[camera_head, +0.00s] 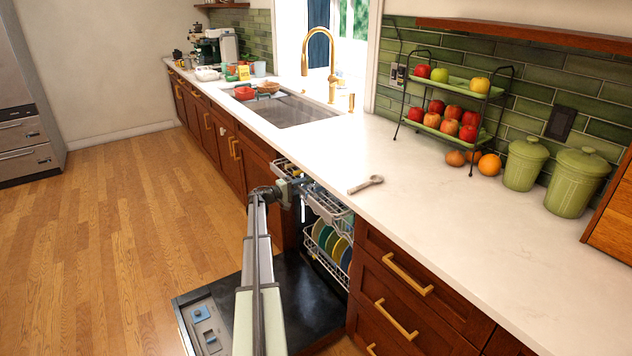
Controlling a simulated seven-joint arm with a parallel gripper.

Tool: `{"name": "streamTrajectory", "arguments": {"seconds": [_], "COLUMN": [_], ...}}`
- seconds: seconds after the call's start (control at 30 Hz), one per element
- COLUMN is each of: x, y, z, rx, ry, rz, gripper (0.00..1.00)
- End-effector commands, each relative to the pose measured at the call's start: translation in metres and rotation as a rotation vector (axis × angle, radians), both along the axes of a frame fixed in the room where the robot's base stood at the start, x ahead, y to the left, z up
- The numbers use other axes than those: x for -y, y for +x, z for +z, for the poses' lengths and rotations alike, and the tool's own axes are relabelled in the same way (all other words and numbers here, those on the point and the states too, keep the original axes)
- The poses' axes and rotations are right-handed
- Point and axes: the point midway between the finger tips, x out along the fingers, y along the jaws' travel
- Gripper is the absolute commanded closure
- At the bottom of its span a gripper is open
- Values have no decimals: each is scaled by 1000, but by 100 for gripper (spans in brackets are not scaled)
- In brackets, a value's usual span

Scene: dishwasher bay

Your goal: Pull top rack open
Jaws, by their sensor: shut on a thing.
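The dishwasher door (205,305) is folded down flat over the floor. The white wire top rack (333,212) shows just under the counter edge, at the front of the dishwasher opening. My gripper (296,183) is at the rack's front edge, toward its left end, and is shut on it. The fingertips are small in this view, and my wrist partly hides the contact. My arm crosses above the open door and hides part of it.
The lower rack (325,258) holds several coloured plates (333,243) inside the dishwasher. Drawers with brass handles (407,274) are to the right. Wooden floor (130,220) is clear at left.

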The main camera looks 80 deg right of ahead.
Motion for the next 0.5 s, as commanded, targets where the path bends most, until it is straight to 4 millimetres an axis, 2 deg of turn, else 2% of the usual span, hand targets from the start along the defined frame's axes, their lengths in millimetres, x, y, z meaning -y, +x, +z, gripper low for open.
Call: {"name": "streamTrajectory", "arguments": {"seconds": [0.03, 0.5], "x": [-14, -105], "y": [11, 103], "z": [0, 0], "rx": [1, 1], "ry": [1, 1], "rz": [2, 1], "gripper": [100, 100]}}
